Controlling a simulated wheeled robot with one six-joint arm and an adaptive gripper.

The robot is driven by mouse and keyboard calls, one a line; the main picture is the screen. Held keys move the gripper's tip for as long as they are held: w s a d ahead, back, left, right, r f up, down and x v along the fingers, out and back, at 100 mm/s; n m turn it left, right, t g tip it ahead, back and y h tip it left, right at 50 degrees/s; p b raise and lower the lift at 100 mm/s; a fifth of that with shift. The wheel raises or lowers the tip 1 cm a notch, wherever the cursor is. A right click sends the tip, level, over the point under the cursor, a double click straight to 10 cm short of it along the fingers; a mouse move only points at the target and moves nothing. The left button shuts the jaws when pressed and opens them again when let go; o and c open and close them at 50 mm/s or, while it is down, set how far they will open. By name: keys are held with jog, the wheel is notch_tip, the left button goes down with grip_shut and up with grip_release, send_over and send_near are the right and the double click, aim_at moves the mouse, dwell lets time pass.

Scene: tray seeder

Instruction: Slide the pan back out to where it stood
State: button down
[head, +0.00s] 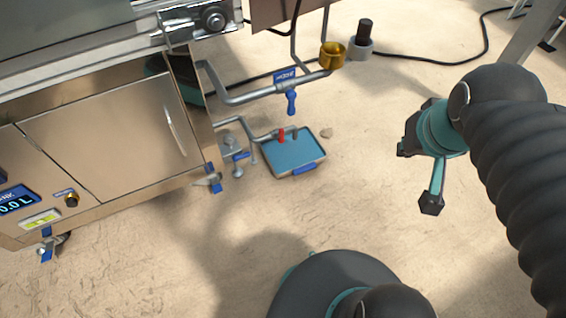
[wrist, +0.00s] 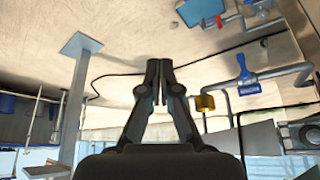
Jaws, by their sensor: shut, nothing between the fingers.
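The pan (head: 297,157) is a shallow grey-rimmed tray with a blue inside and a blue handle on its near edge. It lies on the floor beside the machine, its far part under a drain pipe with a red lever (head: 281,135). In the wrist view, the pan (wrist: 200,11) shows at the top edge, partly cut off. My gripper (head: 406,143) is to the right of the pan, well apart from it and touching nothing. In the wrist view, my gripper (wrist: 159,66) has its fingers together, with nothing between them.
The steel machine cabinet (head: 110,140) stands at left on feet. A pipe with a blue valve (head: 285,80) and a brass cup (head: 332,55) stick out above the pan. A black cable (head: 430,62) crosses the floor behind. The floor in front of the pan is clear.

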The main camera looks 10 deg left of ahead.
jog(key=w+f+m+g+b, duration=0.1)
jog(key=w+f, duration=0.4)
jog(key=w, duration=0.8)
jog(key=w+f+b, duration=0.1)
jog(key=w+f, duration=0.3)
jog(key=w, duration=0.9)
jog(key=w+d+f+g, duration=0.1)
jog(key=w+f, duration=0.4)
jog(key=f, duration=0.4)
jog(key=w+d+f+m+b, duration=0.1)
jog(key=w+f, duration=0.5)
jog(key=f, duration=0.2)
jog(key=w+f+g, duration=0.1)
jog(key=w+f, duration=0.4)
jog(key=f, duration=0.4)
jog(key=n+g+b, duration=0.2)
jog(key=n+b, duration=0.1)
jog(key=n, duration=0.6)
send_over(299, 165)
jog(key=s, duration=0.2)
notch_tip(299, 165, down, 21)
notch_tip(299, 165, down, 9)
jog(key=shift+r, duration=0.1)
